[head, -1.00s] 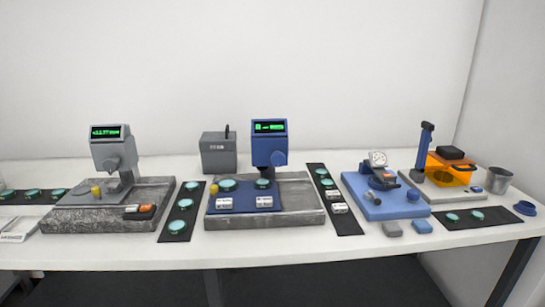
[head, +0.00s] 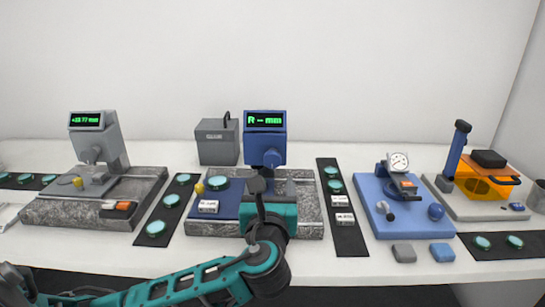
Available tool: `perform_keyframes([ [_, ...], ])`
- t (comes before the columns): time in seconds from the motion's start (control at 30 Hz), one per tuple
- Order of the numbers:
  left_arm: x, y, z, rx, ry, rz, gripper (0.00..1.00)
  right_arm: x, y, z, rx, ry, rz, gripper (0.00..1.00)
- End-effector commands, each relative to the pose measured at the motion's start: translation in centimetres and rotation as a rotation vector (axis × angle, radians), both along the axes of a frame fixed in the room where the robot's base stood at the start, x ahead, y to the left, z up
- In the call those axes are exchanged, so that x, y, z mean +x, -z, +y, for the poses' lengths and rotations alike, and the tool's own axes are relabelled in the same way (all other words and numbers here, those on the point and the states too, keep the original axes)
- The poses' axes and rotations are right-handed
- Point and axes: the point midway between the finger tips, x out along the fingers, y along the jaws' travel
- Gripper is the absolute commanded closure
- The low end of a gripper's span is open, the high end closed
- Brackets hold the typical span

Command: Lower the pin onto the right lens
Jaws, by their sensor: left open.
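The blue gauge (head: 265,138) stands on a grey stone base (head: 308,222) with a blue mat (head: 228,200). Its display (head: 265,121) shows green text like "R -- mm". The pin under the gauge head (head: 271,158) is too small to make out and partly covered by my gripper. The left lens (head: 217,183) lies on the mat, beside a yellow knob (head: 199,188). The right lens is hidden behind my left gripper (head: 266,190), which is open in front of the gauge head, over the mat's right part. Whether it touches anything cannot be told. My right gripper is out of view.
A grey gauge (head: 97,150) stands at left. Black lens strips (head: 150,216) and (head: 349,240) flank the blue gauge's base. A dial gauge on a blue plate (head: 415,220) stands at right. A grey box (head: 217,143) is behind. A white label block (head: 208,206) lies on the mat.

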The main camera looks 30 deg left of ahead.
Motion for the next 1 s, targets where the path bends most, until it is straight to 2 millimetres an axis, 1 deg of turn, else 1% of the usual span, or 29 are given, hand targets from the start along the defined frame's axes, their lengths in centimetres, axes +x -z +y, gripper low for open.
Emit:
perform_keyframes([
  [0.3, 5.4, 0.0, 3.5, -0.002, -0.004, 0.000, 0.30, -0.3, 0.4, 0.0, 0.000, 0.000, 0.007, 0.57],
  [0.5, 8.4, 0.0, 5.2, -0.004, -0.001, 0.000, 0.30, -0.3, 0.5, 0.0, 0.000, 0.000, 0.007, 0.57],
  [0.7, 9.8, 0.1, 6.1, -0.006, 0.000, 0.001, 0.30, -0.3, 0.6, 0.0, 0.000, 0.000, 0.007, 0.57],
  [1.0, 10.0, 0.1, 6.2, -0.006, 0.001, 0.001, 0.30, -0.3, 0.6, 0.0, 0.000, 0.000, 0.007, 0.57],
])
